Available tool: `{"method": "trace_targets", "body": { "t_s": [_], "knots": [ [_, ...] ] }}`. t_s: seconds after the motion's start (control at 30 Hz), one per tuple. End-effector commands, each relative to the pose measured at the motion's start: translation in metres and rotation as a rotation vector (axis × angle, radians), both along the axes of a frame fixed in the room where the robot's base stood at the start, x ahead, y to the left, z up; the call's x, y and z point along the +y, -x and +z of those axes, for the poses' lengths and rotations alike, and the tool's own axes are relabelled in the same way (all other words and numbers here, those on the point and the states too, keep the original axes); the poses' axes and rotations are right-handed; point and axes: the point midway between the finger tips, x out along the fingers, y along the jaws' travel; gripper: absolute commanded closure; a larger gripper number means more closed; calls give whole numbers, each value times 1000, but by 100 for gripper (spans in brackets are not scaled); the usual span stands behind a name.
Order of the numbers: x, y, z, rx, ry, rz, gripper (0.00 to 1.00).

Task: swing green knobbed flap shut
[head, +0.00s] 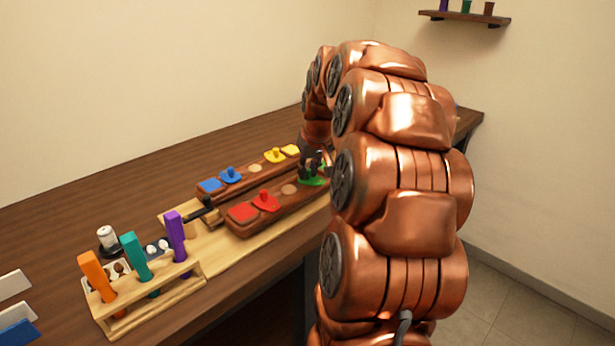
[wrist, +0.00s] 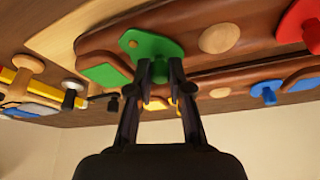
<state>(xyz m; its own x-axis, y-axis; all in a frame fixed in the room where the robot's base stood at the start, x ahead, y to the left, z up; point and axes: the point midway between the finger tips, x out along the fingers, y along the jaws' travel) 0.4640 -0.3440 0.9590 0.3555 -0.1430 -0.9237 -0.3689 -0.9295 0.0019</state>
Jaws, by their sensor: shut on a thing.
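The green flap (wrist: 150,46) is a rounded green plate on the front wooden block (wrist: 100,40). In the wrist view it lies between a green square pad (wrist: 105,74) and a round pale wooden disc (wrist: 220,38). It also shows in the head view (head: 311,181), partly hidden by my arm. My gripper (wrist: 163,84) is at the flap, its two fingers shut on the green knob, which they mostly cover. In the head view my gripper (head: 314,163) is seen above the flap, near the block's far end.
Beside the disc is a red flap with knob (head: 265,200). A parallel rear block carries a blue flap (head: 231,175) and a yellow flap (head: 274,157). A wooden rack (head: 150,300) with orange, teal and purple pieces stands front left. The table's back left is clear.

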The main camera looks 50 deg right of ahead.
Motion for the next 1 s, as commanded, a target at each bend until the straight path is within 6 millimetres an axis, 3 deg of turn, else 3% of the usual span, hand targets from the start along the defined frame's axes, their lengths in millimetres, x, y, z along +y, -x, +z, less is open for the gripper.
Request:
{"method": "trace_targets", "body": {
  "t_s": [0.5, 1.0],
  "knots": [
    [-10, -3, -1, 2, 1, -362, 100],
    [-13, -3, 0, 2, -1, -446, 100]
  ]
}}
